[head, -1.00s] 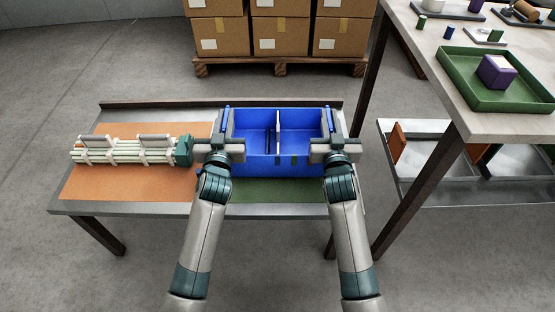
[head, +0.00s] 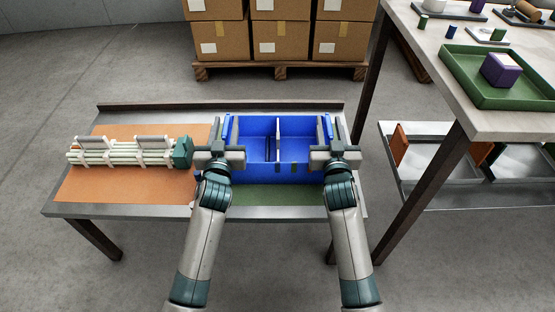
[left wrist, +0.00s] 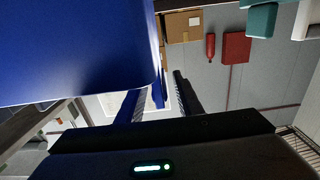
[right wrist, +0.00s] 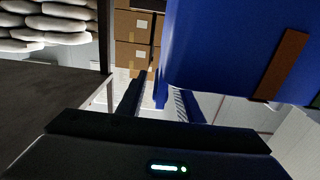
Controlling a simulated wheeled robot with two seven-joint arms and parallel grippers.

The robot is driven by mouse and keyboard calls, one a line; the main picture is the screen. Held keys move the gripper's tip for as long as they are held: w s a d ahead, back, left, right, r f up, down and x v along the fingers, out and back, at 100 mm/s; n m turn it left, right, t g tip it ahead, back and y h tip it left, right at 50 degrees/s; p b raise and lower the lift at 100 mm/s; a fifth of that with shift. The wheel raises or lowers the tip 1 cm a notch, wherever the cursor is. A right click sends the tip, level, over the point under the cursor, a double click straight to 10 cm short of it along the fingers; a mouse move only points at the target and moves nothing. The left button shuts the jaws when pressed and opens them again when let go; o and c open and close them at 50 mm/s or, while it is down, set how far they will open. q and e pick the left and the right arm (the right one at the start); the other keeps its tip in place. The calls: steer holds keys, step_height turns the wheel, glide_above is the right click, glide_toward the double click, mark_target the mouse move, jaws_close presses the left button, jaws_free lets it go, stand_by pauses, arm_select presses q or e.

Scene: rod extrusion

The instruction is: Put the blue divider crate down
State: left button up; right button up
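The blue divider crate (head: 297,168) stands upright over the green mat (head: 270,196) at the right part of the low table. A thin divider splits it into two compartments. My left gripper (head: 221,152) is at its left side and my right gripper (head: 334,152) at its right side. In the left wrist view the fingers (left wrist: 158,95) are apart, with a narrow blue tab of the crate between them and light showing beside it. The right wrist view shows the same, fingers (right wrist: 158,98) apart around a tab. The crate's underside is hidden.
A bundle of pale rods (head: 120,152) in a rack with a green end lies on the orange mat (head: 125,188) to the left, close to my left gripper. A taller table with a green tray (head: 475,97) stands to the right. Boxes on a pallet (head: 285,72) are behind.

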arm_select(q)
steer(key=s, duration=1.2)
arm_select(e)
steer(key=shift+s, duration=0.1)
steer(key=s, duration=1.1)
steer(key=shift+s, duration=0.4)
